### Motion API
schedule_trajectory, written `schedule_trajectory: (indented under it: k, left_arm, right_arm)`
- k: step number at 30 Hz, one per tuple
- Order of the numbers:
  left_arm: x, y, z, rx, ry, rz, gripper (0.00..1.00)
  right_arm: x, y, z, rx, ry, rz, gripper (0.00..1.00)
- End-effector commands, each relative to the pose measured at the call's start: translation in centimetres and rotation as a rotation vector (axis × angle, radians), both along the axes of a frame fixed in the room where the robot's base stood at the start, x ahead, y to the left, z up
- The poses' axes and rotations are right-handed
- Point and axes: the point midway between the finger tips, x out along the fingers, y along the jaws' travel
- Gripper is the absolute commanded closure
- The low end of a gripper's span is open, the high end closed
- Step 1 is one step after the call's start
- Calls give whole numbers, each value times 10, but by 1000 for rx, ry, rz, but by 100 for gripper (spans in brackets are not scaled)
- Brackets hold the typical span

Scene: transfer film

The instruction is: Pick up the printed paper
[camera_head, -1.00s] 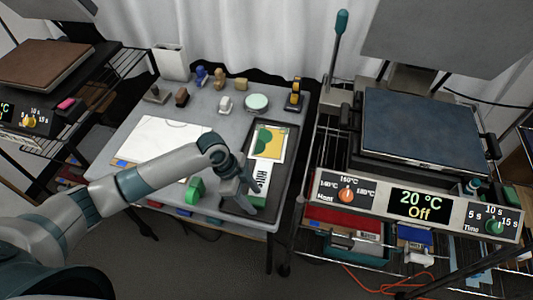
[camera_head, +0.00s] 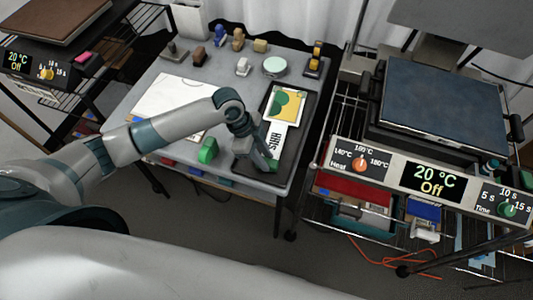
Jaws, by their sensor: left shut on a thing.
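The printed paper (camera_head: 287,104) shows a yellow and green picture and dark lettering at its near end. It lies lengthwise over the dark tray (camera_head: 304,120) at the right side of the grey table. My left gripper (camera_head: 268,164) is at the paper's near end and is shut on it, pointing down. The gripper hides the paper's near edge. I cannot tell whether the paper is raised off the tray. My right gripper is not in view.
A white sheet (camera_head: 178,99) lies on the table, with a green object (camera_head: 208,150) at its near right. Several small objects and a round pale dish (camera_head: 274,67) stand along the back. A heat press (camera_head: 440,105) reading "20 °C Off" stands at right.

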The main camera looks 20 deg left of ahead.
Motion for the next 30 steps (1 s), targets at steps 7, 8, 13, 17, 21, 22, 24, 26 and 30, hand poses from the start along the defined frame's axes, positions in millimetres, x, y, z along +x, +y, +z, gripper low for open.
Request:
schedule_trajectory:
  k: [7,8,13,17,21,22,24,26,30]
  left_arm:
    - [2,1,37,0,-7,-2,97]
    - [2,0,43,-1,-7,-2,97]
    - [1,0,69,0,-4,-2,97]
    - [1,0,81,0,-2,0,97]
    - [0,0,87,0,0,-1,97]
    - [0,0,87,0,0,-1,97]
    - [0,0,88,0,0,-1,97]
    - [0,0,87,0,0,-1,97]
    - [0,0,87,0,0,-1,97]
  right_arm:
    - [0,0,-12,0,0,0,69]
    - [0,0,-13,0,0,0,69]
    - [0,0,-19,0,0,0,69]
    - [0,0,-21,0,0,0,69]
    - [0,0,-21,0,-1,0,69]
    - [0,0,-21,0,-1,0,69]
    - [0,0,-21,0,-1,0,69]
    - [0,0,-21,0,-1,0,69]
    - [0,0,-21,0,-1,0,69]
